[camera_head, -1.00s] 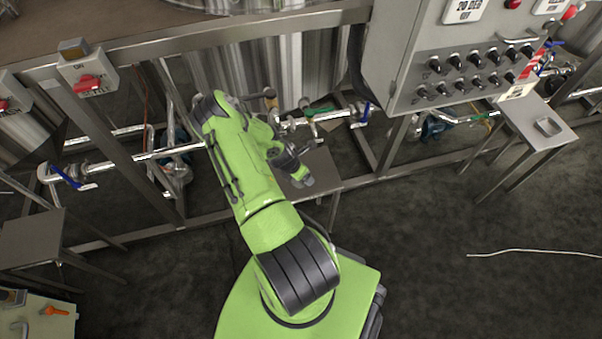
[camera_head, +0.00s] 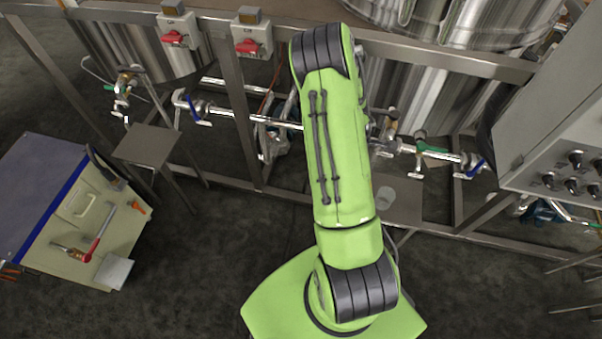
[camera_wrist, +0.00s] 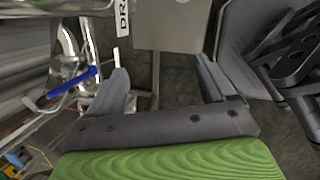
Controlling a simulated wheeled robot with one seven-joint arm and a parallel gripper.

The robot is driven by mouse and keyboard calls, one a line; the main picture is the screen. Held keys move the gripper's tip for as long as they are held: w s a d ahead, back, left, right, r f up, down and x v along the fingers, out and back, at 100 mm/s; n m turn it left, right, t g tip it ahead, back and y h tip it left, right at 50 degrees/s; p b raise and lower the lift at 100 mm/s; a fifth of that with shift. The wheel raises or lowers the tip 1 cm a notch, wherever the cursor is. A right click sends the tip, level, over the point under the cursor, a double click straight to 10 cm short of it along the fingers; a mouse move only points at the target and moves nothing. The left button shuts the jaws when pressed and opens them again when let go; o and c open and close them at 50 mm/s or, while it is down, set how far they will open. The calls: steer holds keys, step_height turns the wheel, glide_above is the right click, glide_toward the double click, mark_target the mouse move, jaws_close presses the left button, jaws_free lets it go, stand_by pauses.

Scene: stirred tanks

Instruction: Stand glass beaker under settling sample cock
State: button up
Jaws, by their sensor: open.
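A small, pale, see-through round thing, which looks like the glass beaker (camera_head: 386,196), stands on a grey metal stand (camera_head: 408,208) just right of my arm in the head view. A cock with a green lever (camera_head: 420,148) is on the pipe above and behind that stand. Another cock (camera_head: 124,88) is at the left, above a second stand (camera_head: 146,146). I cannot read which is the settling sample cock. My gripper (camera_wrist: 165,88) is open and empty in the wrist view, with a grey plate (camera_wrist: 168,25) beyond its fingers. My arm hides it in the head view.
A pipe with blue-handled valves (camera_head: 200,110) runs along the frame. A cart (camera_head: 85,230) with tools stands at the left. A control cabinet (camera_head: 560,140) juts out at the right. The dark floor between cart and base is clear.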

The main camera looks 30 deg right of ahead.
steer(key=w+a+r+m+t+y, duration=0.1)
steer(key=w+a+r+m+t, duration=0.15)
steer(key=a+r, duration=0.75)
steer(key=w+a+r+m+t+y, duration=0.1)
steer(key=a+r+m, duration=0.3)
steer(key=a+r, duration=0.5)
steer(key=s+a+r+m+t+y, duration=0.1)
steer(key=s+a+r+m, duration=0.3)
steer(key=s+a+r, duration=0.5)
steer(key=s+r+t, duration=0.1)
steer(key=s+r, duration=0.2)
steer(key=s, duration=0.1)
steer(key=shift+s+a+r, duration=0.15)
steer(key=shift+s+a, duration=0.15)
steer(key=shift+s, duration=0.05)
steer(key=shift+w, duration=0.1)
